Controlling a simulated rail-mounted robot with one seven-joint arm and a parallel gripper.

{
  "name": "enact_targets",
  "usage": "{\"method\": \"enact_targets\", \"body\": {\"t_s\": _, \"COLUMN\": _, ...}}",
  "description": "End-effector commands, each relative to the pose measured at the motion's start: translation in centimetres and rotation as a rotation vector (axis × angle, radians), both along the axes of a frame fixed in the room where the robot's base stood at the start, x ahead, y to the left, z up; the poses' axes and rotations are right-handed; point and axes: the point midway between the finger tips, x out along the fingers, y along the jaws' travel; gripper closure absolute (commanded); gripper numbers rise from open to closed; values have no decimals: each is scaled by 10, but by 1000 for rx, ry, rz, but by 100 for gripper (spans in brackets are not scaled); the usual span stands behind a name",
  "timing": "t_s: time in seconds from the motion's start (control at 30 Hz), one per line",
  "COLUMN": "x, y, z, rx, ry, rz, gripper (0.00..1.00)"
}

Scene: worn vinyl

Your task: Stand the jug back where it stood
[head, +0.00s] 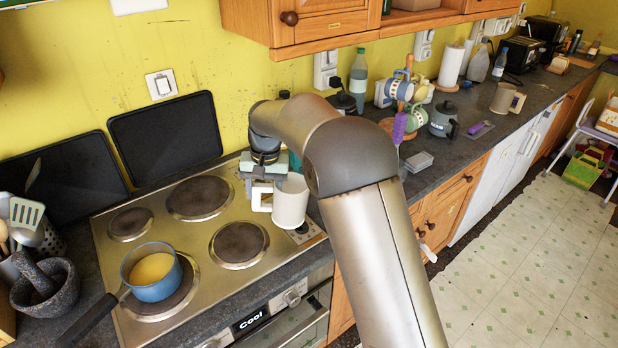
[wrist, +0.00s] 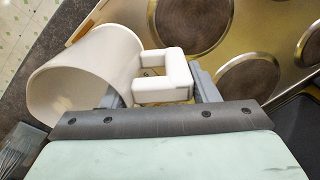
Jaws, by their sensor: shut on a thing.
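The jug (head: 291,204) is plain off-white, with a squared handle. My gripper (head: 262,183) is shut on the jug's handle (head: 259,197), at the right side of the hob. In the wrist view the jug (wrist: 85,78) lies left of my gripper (wrist: 163,88), its wide mouth facing the lower left. The handle (wrist: 165,68) sits between the two grey fingers. The jug looks upright in the head view. I cannot tell whether its base is touching the surface below. My arm hides part of the worktop beside it.
A blue saucepan (head: 154,290) of yellow contents stands on the steel hob's (head: 218,277) front left ring. A mug tree (head: 408,75), a purple-topped item (head: 399,128) and a grey pot (head: 442,120) stand beyond my arm. A beige jug-like vessel (head: 503,98) stands farther along the worktop.

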Motion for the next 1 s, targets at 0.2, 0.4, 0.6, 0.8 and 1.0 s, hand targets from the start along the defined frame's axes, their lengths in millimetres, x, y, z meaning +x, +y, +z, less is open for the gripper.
{"method": "enact_targets", "body": {"t_s": 0.2, "x": -55, "y": 75, "z": -6, "rx": -56, "ry": -24, "rz": 694, "gripper": 100}}
{"method": "enact_targets", "body": {"t_s": 0.4, "x": -83, "y": 105, "z": -5, "rx": -91, "ry": -58, "rz": 1049, "gripper": 100}}
{"method": "enact_targets", "body": {"t_s": 0.6, "x": -89, "y": 111, "z": -4, "rx": -100, "ry": -69, "rz": 1132, "gripper": 100}}
{"method": "enact_targets", "body": {"t_s": 0.8, "x": -89, "y": 111, "z": -4, "rx": -99, "ry": -70, "rz": 1129, "gripper": 100}}
{"method": "enact_targets", "body": {"t_s": 1.0, "x": -89, "y": 111, "z": -4, "rx": -97, "ry": -67, "rz": 1131, "gripper": 100}}
